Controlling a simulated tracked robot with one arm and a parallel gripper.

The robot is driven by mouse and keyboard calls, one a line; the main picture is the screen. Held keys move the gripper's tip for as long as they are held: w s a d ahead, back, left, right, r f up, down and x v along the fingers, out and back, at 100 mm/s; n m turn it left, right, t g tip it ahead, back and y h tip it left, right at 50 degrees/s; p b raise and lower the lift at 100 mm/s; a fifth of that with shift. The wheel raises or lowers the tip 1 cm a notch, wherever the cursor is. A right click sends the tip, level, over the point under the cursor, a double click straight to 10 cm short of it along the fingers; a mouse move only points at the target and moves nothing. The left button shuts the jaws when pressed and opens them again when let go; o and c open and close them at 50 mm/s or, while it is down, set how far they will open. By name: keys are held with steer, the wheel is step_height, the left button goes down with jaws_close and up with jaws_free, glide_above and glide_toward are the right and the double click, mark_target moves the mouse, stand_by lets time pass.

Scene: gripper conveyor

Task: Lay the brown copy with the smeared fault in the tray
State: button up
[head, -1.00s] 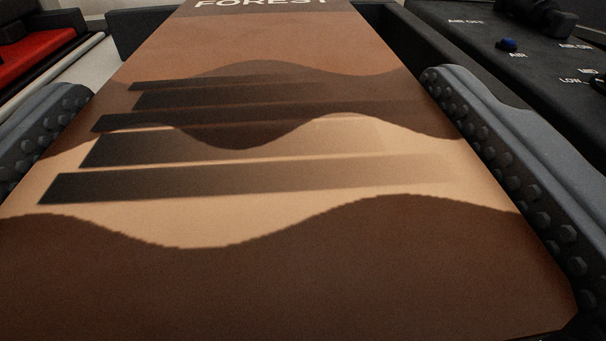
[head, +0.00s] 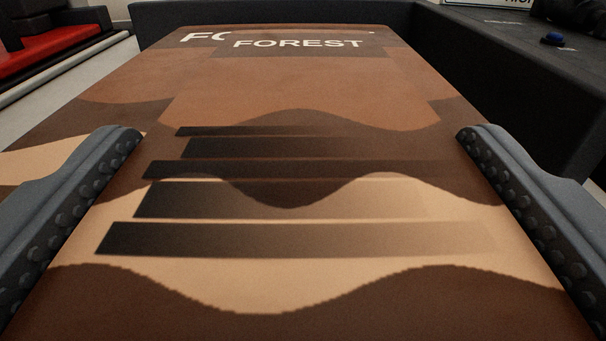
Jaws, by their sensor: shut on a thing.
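The brown copy (head: 300,222) with dark smeared bars across its wavy brown and tan print is between the two ribbed fingers of my gripper (head: 300,150). The gripper is shut on its left and right edges. The word FOREST shows at its far end. Under it lies another brown copy (head: 125,83), its title mostly covered by the held one. The dark tray (head: 270,14) has walls behind and to the right of these copies. I cannot tell whether the held copy touches the one beneath. Its near edge is out of view.
A red and black object (head: 60,42) and a white bar (head: 68,59) are at the far left. Pale floor shows at the left.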

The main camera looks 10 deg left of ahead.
steer(key=shift+f, duration=0.15)
steer(key=o, duration=0.8)
steer(key=shift+f, duration=0.1)
steer(key=shift+r, duration=0.35)
steer(key=shift+r+p+v, duration=0.15)
steer(key=shift+p+v, duration=0.3)
steer(key=shift+v, duration=1.55)
steer(key=shift+r+p+v, duration=0.15)
steer(key=shift+p+v, duration=0.3)
steer(key=shift+v, duration=1.55)
steer(key=shift+r+p+v, duration=0.15)
steer(key=shift+p+v, duration=0.3)
steer(key=shift+v, duration=1.55)
